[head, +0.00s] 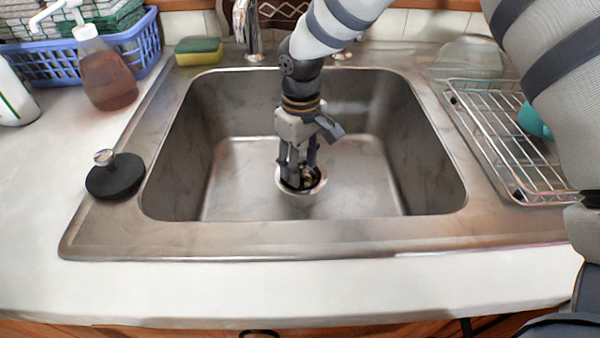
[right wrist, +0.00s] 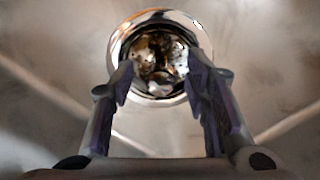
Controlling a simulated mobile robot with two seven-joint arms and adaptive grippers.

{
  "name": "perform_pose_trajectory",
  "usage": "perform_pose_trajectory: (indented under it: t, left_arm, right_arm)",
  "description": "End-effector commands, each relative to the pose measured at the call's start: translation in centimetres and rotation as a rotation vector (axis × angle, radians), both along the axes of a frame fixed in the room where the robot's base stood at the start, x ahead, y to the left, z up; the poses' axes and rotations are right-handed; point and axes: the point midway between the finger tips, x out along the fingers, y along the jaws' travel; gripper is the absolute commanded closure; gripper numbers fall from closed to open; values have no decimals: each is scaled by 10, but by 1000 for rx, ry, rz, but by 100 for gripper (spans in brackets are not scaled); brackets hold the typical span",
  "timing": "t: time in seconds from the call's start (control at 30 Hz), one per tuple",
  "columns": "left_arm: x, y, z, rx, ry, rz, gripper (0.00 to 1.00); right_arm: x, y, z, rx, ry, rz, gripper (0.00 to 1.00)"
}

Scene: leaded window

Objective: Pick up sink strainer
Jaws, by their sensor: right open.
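The sink strainer (head: 311,187) is a round metal piece at the drain in the floor of the steel sink (head: 250,190). In the right wrist view the strainer (right wrist: 160,62) shows a shiny rim with a dark, brown-stained inside. My right gripper (head: 298,180) points down into the sink with its fingers over the strainer, hiding part of it. In the right wrist view its open fingers (right wrist: 161,78) stand apart on either side of the strainer's lower part, with nothing between them that I can see held. Whether they touch the strainer I cannot tell. My left gripper is not in view.
A black stopper with a metal knob (head: 115,176) lies at the sink's left edge. A soap bottle (head: 107,78), blue basket (head: 145,45) and sponge (head: 199,52) stand behind it. A faucet (head: 254,35) is at the back, a wire rack (head: 500,140) at right. The sink walls surround the gripper.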

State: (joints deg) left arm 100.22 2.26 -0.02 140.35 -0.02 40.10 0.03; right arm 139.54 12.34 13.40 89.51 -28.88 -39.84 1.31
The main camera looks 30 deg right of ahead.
Motion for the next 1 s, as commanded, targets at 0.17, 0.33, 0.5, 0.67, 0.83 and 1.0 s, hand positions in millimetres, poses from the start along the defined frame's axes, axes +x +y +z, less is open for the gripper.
perform_pose_trajectory:
  t: [0.17, 0.33, 0.5, 0.67, 0.83, 1.0]
  left_arm:
    - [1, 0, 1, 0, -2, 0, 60]
    - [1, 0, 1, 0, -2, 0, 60]
    - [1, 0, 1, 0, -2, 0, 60]
    - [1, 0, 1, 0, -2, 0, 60]
    - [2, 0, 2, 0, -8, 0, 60]
    - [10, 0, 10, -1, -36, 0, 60]
  right_arm:
    - [1, 0, 1, 0, -4, -1, 57]
    - [1, 0, 2, 0, -4, -1, 94]
    - [1, 0, 2, 0, -4, -1, 100]
    - [1, 0, 2, 0, -4, -1, 100]
    - [2, 0, 16, 1, -9, -1, 100]
    - [-7, 13, 56, 0, -14, 3, 100]
